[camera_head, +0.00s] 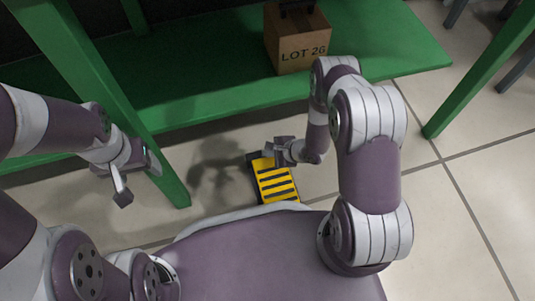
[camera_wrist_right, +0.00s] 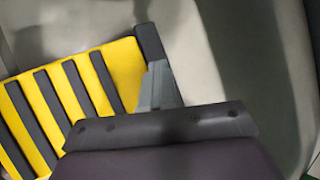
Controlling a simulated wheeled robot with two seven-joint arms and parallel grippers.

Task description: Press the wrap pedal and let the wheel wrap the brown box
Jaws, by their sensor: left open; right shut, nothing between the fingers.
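The wrap pedal (camera_head: 277,183), yellow with dark bars, lies on the floor in front of the green bench. It fills the left of the right wrist view (camera_wrist_right: 108,72). My right gripper (camera_head: 268,150) is shut and empty at the pedal's far end. In the right wrist view its fingers (camera_wrist_right: 158,84) overlap the pedal's edge by the dark end bar; I cannot tell whether they touch it. My left gripper (camera_head: 136,180) is open and empty, left of the pedal. No wheel is in view.
The green shelf (camera_head: 215,65) runs across the back. Green legs stand at the left (camera_head: 108,88) and right (camera_head: 480,72). The left leg is close beside my left gripper. Tiled floor (camera_head: 465,190) is clear at the right.

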